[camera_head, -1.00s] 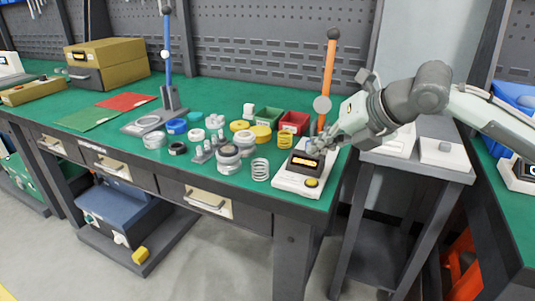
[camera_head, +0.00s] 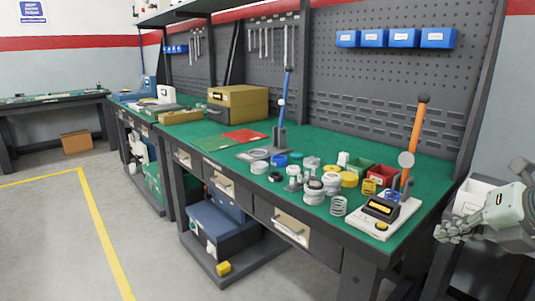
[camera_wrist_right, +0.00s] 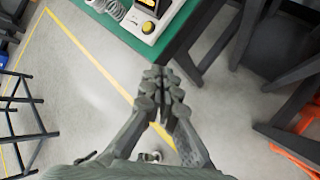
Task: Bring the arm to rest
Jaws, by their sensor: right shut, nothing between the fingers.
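My right gripper (camera_head: 452,233) is at the right edge of the head view, in the air beyond the right end of the green-topped bench (camera_head: 345,229). In the right wrist view my right gripper (camera_wrist_right: 164,78) is shut with its fingertips together and nothing between them. It is over the floor, just off the bench corner. My left gripper is in neither view now.
Rings, springs and small bins crowd the bench middle. A grey stand (camera_head: 478,195) is behind my right gripper. Floor in front (camera_head: 150,250) is clear.

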